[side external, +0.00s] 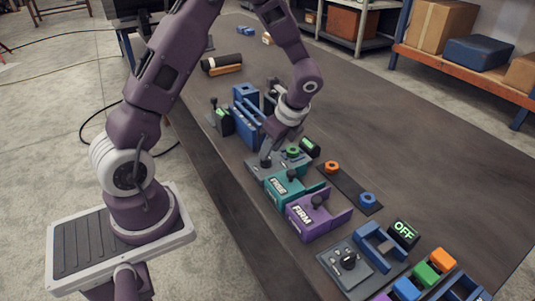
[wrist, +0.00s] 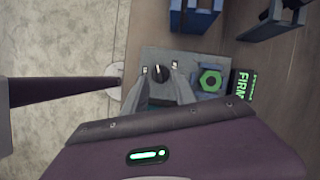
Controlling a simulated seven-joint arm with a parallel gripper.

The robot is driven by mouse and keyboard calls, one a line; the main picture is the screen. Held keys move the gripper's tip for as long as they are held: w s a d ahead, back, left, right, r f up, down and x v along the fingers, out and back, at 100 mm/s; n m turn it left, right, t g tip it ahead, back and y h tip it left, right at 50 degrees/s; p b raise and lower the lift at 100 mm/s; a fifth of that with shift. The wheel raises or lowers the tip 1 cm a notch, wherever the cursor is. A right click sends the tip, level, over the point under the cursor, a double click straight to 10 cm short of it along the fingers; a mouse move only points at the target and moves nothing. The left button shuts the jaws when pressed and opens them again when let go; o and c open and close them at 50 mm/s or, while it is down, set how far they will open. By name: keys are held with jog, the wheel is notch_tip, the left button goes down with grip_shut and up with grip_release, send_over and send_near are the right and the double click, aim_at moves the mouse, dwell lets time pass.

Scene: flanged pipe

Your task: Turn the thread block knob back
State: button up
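The thread block is a grey plate (wrist: 187,58) with a black knob (wrist: 158,70) that has a pale pointer line, and a green hex nut (wrist: 210,80) beside the knob. In the side view, the plate (side external: 252,163) and green nut (side external: 292,152) show, but the knob is mostly hidden by my gripper (side external: 267,152). In the wrist view, the two grey fingers of my gripper (wrist: 159,78) come down on either side of the knob. I cannot tell whether they press on it. A small display (wrist: 242,88) by the nut reads FIRM in green.
A teal block (side external: 283,186) and a purple block (side external: 312,216) with black knobs stand close in front. Blue upright blocks (side external: 248,125) stand just behind. A dark strip with an orange nut (side external: 332,166) and a blue nut (side external: 367,199) lies to the right. The table's right side is clear.

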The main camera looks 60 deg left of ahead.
jog(key=shift+x, duration=1.55)
jog(key=shift+d, duration=0.1)
grip_shut()
jog(key=shift+n, duration=0.3)
jog(key=n, duration=0.2)
jog(key=n+g+h, duration=0.1)
jog(key=n, duration=0.1)
jog(key=shift+w+g, duration=0.1)
jog(key=shift+g, duration=0.2)
jog(key=shift+a+n+g+h, duration=0.15)
jog(key=shift+n+h, duration=0.3)
jog(key=shift+n, duration=0.8)
jog(key=shift+a+n+g+h, duration=0.1)
jog(key=shift+n+g+h, duration=0.25)
jog(key=shift+n, duration=0.9)
grip_release()
